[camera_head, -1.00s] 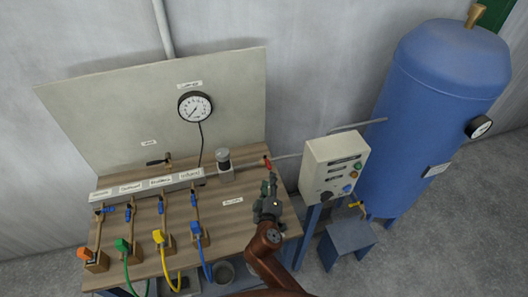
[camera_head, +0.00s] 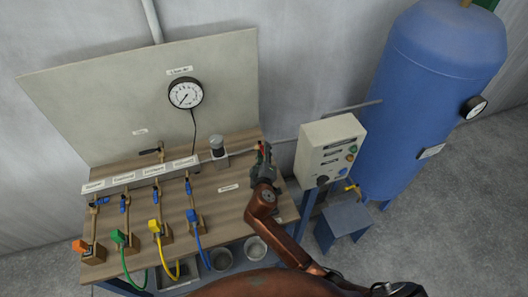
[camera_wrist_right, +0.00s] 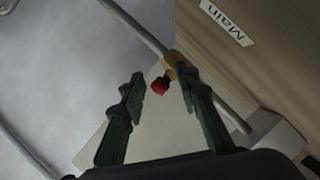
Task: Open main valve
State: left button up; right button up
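The main valve shows in the right wrist view as a brass body (camera_wrist_right: 174,62) on a grey pipe, with a red handle end (camera_wrist_right: 159,87). A white label reading "Main" (camera_wrist_right: 227,22) is on the wooden board beside it. My right gripper (camera_wrist_right: 162,77) is open, and the red end appears between its two dark green fingers. Contact with the handle cannot be made out. In the head view my right gripper (camera_head: 263,153) is at the bench's right back corner and mostly hides the valve. My left gripper is not in view.
The wooden bench (camera_head: 222,205) holds a row of small valves with coloured hoses at the left. A round gauge (camera_head: 186,93) hangs on the back panel. A control box (camera_head: 325,153) stands close right of my right gripper, with a blue tank (camera_head: 435,95) beyond.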

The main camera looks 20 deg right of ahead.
grip_shut()
dwell(0.6)
